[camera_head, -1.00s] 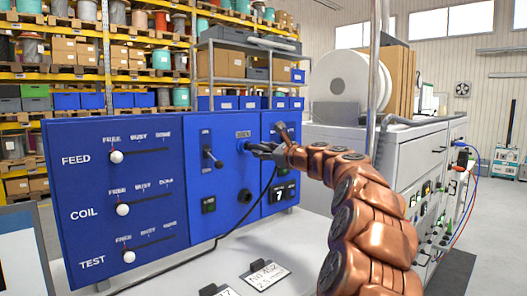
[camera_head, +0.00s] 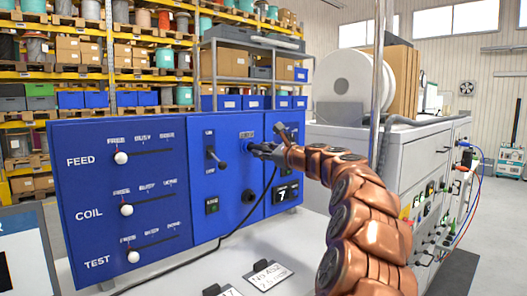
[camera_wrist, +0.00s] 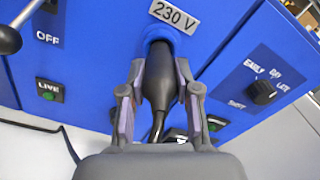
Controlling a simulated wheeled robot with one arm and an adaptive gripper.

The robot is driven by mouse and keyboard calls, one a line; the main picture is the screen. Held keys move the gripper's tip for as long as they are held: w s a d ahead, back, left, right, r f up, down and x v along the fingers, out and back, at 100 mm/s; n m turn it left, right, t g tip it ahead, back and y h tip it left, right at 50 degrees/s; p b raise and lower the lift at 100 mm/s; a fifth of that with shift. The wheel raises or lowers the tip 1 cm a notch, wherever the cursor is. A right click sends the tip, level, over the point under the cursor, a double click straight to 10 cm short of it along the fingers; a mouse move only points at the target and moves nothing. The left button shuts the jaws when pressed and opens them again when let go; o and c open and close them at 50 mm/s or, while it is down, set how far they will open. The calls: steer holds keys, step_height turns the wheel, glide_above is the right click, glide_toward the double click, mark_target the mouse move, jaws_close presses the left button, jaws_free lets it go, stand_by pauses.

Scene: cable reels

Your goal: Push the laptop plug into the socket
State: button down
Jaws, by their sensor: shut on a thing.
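The black laptop plug (camera_wrist: 160,78) is between the two fingers of my gripper (camera_wrist: 158,100) in the wrist view, with its cable trailing below. My gripper (camera_head: 262,150) is shut on it in front of the blue panel in the head view. The plug's front end is at the blue round socket (camera_wrist: 160,38) under the "230 V" label (camera_wrist: 174,14). The plug lines up with the socket and its tip is hidden inside the socket's rim. I cannot tell how deep it sits.
The blue panel (camera_head: 130,235) has FEED, COIL and TEST sliders at left. A lever (camera_head: 217,160) is left of the socket, and a rotary knob (camera_wrist: 262,92) is to its right. The black cable (camera_head: 245,222) hangs to the pale bench, where label cards (camera_head: 268,277) stand.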

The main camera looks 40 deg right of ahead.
steer(key=shift+w, duration=0.45)
stand_by(0.3)
steer(key=c, duration=0.7)
jaws_free()
steer(key=shift+c, duration=0.2)
steer(key=s, duration=1.2)
steer(key=shift+a, duration=0.15)
